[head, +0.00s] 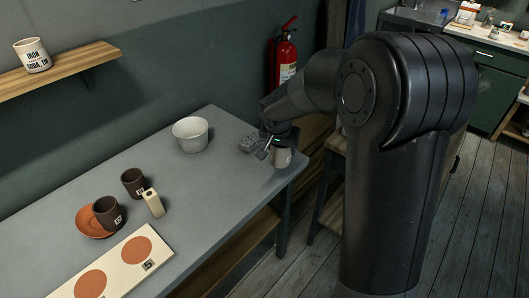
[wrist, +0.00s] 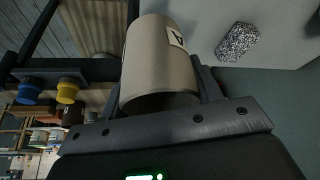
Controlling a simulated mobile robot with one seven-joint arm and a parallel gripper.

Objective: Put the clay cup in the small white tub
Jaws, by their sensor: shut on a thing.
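The clay cup (head: 282,158) is beige with a small marked label. My gripper (head: 280,138) is shut on it near the right end of the grey table. In the wrist view the cup (wrist: 160,62) sits between the two fingers, with its label on the upper right side. I cannot tell whether its lower end touches the table. The small white tub (head: 190,134) stands on the table to the left of my gripper, toward the wall. Its opening faces up, and a clear gap separates it from the cup.
A speckled grey block (head: 250,143) lies between tub and cup; it also shows in the wrist view (wrist: 237,41).

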